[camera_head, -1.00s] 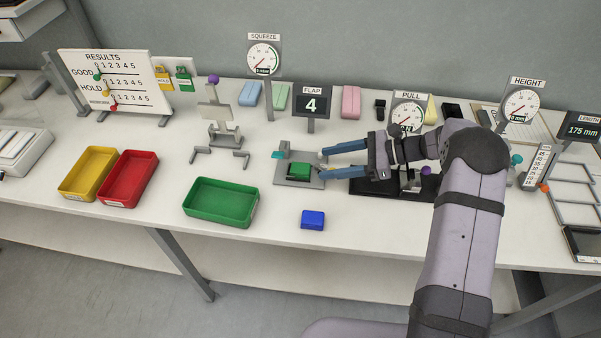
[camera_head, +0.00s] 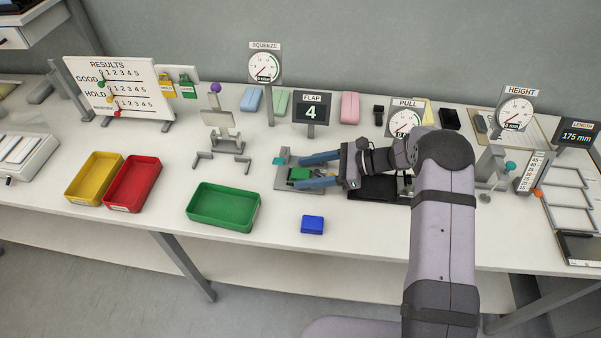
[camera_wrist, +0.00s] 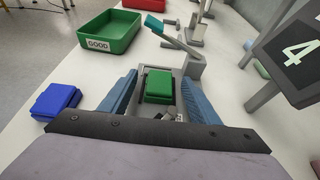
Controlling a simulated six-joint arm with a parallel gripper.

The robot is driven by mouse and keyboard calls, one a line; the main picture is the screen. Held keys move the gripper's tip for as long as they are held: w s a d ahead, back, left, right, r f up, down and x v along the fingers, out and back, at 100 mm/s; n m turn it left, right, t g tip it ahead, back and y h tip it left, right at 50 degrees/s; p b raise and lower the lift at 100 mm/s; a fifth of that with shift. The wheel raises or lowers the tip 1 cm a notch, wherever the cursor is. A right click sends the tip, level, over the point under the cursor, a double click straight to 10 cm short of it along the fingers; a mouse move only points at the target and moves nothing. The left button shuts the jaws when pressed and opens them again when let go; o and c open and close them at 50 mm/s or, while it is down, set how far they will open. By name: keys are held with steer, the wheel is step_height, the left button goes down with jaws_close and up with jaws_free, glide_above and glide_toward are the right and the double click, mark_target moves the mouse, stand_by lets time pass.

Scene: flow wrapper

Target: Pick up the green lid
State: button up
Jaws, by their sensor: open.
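The green lid (camera_wrist: 158,85) sits on a small grey fixture (camera_wrist: 176,74) below the FLAP display. In the head view the lid (camera_head: 300,174) is partly hidden by my fingers. My gripper (camera_head: 299,170) is open, with its two blue fingers reaching left over the fixture. In the wrist view my gripper (camera_wrist: 157,96) has one finger on each side of the lid, with gaps between the fingers and the lid. Whether the fingertips are level with the lid is hard to tell.
A blue block (camera_head: 312,225) lies in front of the fixture. A green tray (camera_head: 223,206) marked GOOD, a red tray (camera_head: 132,182) and a yellow tray (camera_head: 94,177) stand to the left. The FLAP display (camera_head: 311,110) stands behind the fixture. The table's front is mostly clear.

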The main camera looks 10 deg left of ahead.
mark_target(306, 173)
steer(key=shift+a+f, duration=0.15)
steer(key=shift+a, duration=0.1)
steer(key=c, duration=1.1)
step_height(306, 173, up, 18)
steer(key=b, duration=0.3)
